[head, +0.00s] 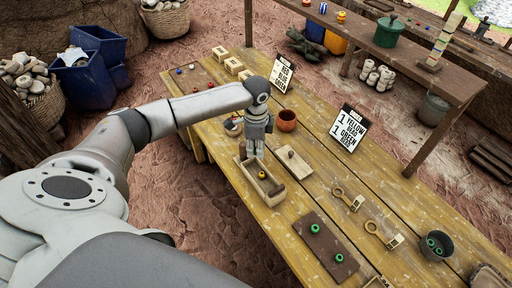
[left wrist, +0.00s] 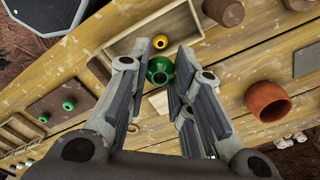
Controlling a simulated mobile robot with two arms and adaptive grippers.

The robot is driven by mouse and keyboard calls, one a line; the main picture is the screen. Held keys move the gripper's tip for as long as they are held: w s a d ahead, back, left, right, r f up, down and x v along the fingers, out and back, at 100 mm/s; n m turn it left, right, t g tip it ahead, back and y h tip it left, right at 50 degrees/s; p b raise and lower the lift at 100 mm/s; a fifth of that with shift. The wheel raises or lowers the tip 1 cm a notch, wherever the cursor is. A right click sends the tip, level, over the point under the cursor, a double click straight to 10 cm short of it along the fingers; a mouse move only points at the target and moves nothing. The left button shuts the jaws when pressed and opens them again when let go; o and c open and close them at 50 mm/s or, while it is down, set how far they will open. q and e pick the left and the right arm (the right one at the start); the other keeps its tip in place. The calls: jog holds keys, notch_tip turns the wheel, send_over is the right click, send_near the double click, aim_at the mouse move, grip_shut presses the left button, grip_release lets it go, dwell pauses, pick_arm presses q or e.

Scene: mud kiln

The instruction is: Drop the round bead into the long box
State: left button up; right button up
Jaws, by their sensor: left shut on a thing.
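The round bead (left wrist: 160,70) is green with a dark hole and sits between the fingertips of my left gripper (left wrist: 161,82), which is shut on it. In the head view this gripper (head: 256,150) points down over the upper end of the long box (head: 246,178), an open pale wooden tray. The bead is hidden by the fingers there. In the left wrist view the box (left wrist: 122,42) lies below the fingertips. A yellow bead (head: 262,175) lies inside the box; it also shows in the left wrist view (left wrist: 160,42). My right gripper is out of view.
A wooden block with a knob (head: 293,163) lies right of the box. An orange-brown pot (head: 287,120) stands behind it. A brown board (head: 325,248) with green beads lies nearer. A sign (head: 348,129) reads one yellow bead, one green bead. A grey bowl (head: 437,245) holds green beads.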

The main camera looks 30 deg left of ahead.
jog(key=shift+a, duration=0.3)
pick_arm(q)
jog(key=o, duration=0.8)
jog(key=shift+o, duration=0.2)
notch_tip(320, 180, up, 12)
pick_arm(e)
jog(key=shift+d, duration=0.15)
